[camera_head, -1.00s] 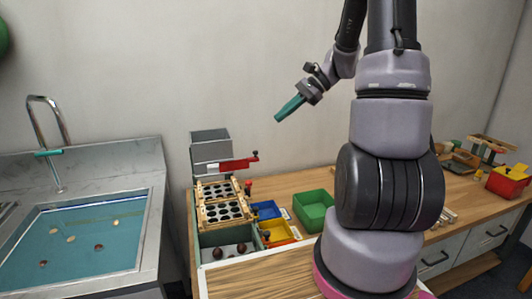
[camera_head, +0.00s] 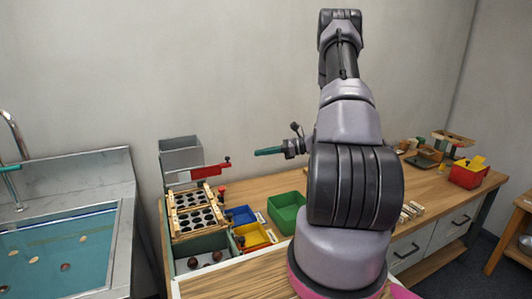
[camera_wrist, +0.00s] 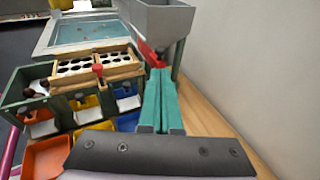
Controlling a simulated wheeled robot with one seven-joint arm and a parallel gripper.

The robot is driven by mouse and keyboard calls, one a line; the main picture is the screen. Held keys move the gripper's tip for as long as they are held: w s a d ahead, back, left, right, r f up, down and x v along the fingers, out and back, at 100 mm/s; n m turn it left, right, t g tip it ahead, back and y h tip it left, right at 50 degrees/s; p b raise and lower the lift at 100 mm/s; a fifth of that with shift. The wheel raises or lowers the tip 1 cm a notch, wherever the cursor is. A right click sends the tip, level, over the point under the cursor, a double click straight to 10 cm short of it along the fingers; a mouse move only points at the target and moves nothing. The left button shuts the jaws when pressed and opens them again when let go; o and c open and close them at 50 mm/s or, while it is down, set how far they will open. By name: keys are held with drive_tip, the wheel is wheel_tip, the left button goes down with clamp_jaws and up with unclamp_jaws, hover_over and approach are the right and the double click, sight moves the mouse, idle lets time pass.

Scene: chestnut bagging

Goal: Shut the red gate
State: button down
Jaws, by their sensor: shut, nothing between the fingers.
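The red gate (camera_head: 210,171) is a flat red slide with a small upright knob at its outer end. It sticks out to the right from the bottom of the grey hopper (camera_head: 181,155). My gripper (camera_head: 257,152) has teal fingers, closed together and empty. In the head view it points left, just right of the gate's knob end and about level with it. In the wrist view the fingers (camera_wrist: 159,72) point at the red gate (camera_wrist: 150,54) under the hopper (camera_wrist: 163,22). The fingertips overlap the gate's near end there, and I cannot tell whether they touch it.
A wooden tray with round holes (camera_head: 192,211) sits below the hopper. Blue (camera_head: 240,215), yellow (camera_head: 252,236) and green (camera_head: 284,209) bins stand right of it. A sink (camera_head: 60,250) with teal water is at left. The wall is close behind.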

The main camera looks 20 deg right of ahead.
approach(211, 168)
drive_tip(key=w, duration=0.1)
drive_tip(key=w+d+r, duration=0.1)
drive_tip(key=shift+w+d+r, duration=0.15)
drive_tip(key=shift+w+d, duration=0.05)
drive_tip(key=shift+w, duration=0.1)
drive_tip(key=a, duration=0.5)
drive_tip(key=shift+a, duration=0.4)
